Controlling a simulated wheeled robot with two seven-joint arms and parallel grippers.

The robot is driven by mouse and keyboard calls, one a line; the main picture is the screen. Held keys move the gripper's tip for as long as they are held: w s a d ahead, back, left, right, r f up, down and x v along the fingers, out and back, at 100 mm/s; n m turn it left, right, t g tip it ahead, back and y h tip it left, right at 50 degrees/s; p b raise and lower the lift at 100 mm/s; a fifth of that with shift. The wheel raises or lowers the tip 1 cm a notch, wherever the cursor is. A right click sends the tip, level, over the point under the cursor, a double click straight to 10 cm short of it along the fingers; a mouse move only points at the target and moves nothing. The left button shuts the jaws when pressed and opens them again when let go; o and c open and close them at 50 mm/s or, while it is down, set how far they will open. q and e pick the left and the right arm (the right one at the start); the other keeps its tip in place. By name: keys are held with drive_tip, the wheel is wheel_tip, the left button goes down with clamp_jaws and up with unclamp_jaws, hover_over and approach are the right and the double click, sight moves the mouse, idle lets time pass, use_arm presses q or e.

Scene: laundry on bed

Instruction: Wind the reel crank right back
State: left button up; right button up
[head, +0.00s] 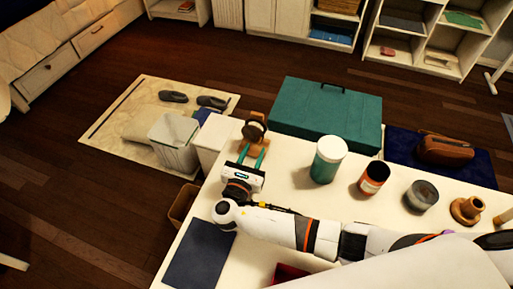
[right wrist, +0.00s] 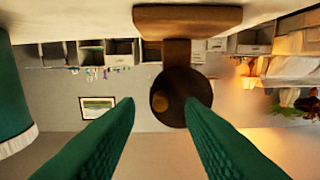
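The reel (head: 254,131) is a dark round disc on a brown wooden stand at the far edge of the white table. In the right wrist view, which appears upside down, the disc (right wrist: 184,86) hangs from its wooden base, with a small brown crank knob (right wrist: 159,101) on its face, left of the disc's middle. My right gripper (head: 252,157) points at the reel from the near side. Its green fingers (right wrist: 160,106) are apart, and the knob shows between the fingertips with gaps on both sides. I cannot tell how far the tips are from the knob. My left gripper is not in view.
Right of the reel stand a green jar with a white lid (head: 327,159), a dark orange-labelled jar (head: 373,178), a grey-lidded jar (head: 421,196) and a wooden spool (head: 466,209). A dark blue mat (head: 199,254) lies at the near left. A green case (head: 325,112) is beyond the table.

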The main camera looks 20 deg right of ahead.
sight(253, 133)
drive_tip(key=shift+b+x, duration=0.45)
drive_tip(key=shift+x, duration=1.2)
clamp_jaws()
drive_tip(key=shift+f, duration=0.1)
drive_tip(key=m+b, duration=0.1)
drive_tip(key=m, duration=0.1)
drive_tip(key=f+m+b, duration=0.1)
drive_tip(key=m, duration=0.1)
drive_tip(key=shift+w+a, duration=0.1)
drive_tip(key=shift+a, duration=0.05)
drive_tip(key=shift+w+a+m+b, duration=0.1)
drive_tip(key=shift+a+m+b, duration=0.05)
drive_tip(key=shift+m+b, duration=1.05)
drive_tip(key=shift+m, duration=0.3)
